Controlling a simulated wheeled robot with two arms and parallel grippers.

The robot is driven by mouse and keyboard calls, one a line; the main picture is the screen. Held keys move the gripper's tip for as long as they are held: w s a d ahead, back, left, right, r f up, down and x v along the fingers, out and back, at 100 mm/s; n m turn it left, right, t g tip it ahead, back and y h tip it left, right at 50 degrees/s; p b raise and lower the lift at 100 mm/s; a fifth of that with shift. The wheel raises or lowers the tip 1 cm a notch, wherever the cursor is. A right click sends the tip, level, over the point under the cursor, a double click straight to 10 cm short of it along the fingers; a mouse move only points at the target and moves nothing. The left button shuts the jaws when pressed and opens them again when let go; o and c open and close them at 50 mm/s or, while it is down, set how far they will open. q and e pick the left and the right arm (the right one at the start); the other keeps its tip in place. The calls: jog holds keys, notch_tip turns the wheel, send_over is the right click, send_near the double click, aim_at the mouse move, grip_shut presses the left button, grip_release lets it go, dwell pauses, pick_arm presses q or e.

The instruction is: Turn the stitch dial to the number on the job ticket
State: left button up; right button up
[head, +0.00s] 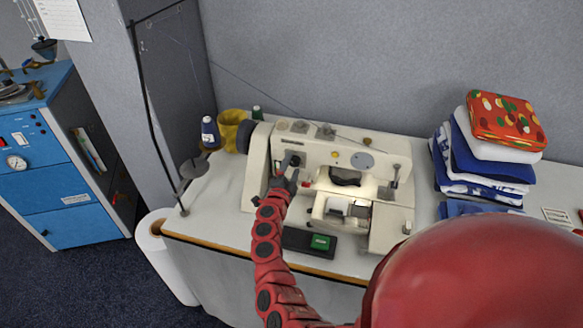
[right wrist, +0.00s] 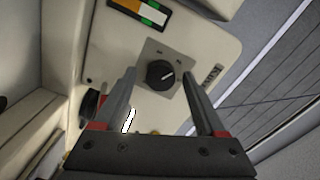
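The stitch dial (right wrist: 160,75) is a round black knob with a white pointer line, on a square grey plate (right wrist: 153,52) on the cream sewing machine (head: 322,157). In the right wrist view its pointer is toward the upper right; the small marks on the plate are too small to read. My right gripper (right wrist: 158,70) is open, with one finger on each side of the dial and gaps visible between. In the head view the right gripper (head: 288,177) is at the machine's left front and partly hides the dial area. No job ticket is readable. My left gripper is not in view.
A yellow mug (head: 231,128) and a blue bottle (head: 209,132) stand left of the machine.

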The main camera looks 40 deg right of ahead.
jog(key=shift+a, duration=0.1)
jog(key=b+v, duration=0.3)
jog(key=v, duration=1.4)
jog(key=shift+s, duration=0.2)
